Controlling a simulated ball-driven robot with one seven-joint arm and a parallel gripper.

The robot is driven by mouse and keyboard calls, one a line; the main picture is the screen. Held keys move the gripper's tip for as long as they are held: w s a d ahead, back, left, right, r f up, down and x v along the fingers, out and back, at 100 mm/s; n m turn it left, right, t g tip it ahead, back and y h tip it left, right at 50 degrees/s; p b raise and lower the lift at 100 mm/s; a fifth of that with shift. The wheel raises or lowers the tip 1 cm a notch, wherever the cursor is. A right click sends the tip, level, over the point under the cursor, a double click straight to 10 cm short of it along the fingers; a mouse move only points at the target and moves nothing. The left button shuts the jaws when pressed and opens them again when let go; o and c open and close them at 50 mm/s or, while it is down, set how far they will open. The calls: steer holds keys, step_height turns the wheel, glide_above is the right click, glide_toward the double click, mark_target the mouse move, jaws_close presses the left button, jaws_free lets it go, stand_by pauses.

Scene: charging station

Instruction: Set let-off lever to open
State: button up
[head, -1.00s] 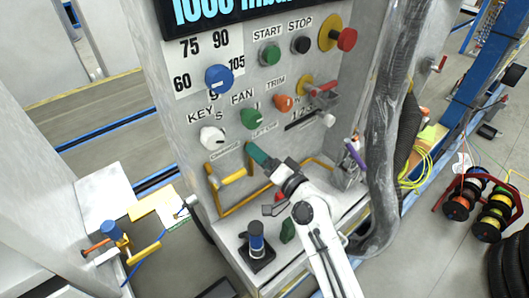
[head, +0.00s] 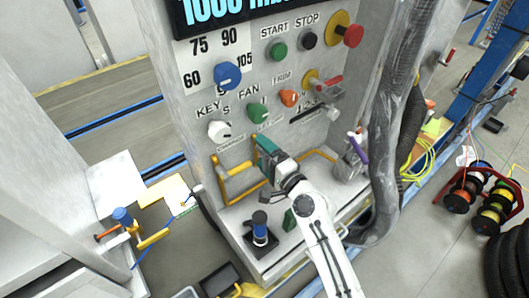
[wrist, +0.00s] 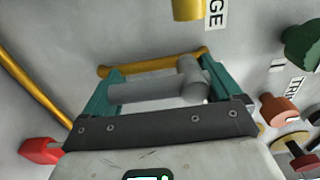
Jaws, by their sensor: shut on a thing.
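My gripper (head: 266,148) is at the panel's lower face, under the "LET-OFF" label. In the wrist view its two teal fingers (wrist: 165,88) are on either side of a grey cylindrical piece (wrist: 150,90) of the let-off lever, and it is shut on this. A yellow bar (wrist: 150,66) runs just beyond the fingertips, close to the panel. In the head view my gripper and wrist hide most of the lever, so its exact setting cannot be told. A yellow charge handle (head: 238,183) is to the left of my gripper.
Above are the green fan knob (head: 257,113), orange trim knob (head: 289,98) and white key knob (head: 219,131). A blue-topped joystick (head: 260,229) stands on the ledge below. A thick wrapped hose (head: 383,150) hangs at right. A red piece (wrist: 40,150) shows in the wrist view.

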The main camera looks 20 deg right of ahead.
steer(key=shift+f, duration=0.15)
steer(key=o, duration=1.2)
steer(key=shift+s+d, duration=0.1)
steer(key=b+v, duration=0.2)
steer(key=v, duration=0.8)
steer(key=shift+s+d, duration=0.1)
steer(key=shift+s, duration=0.25)
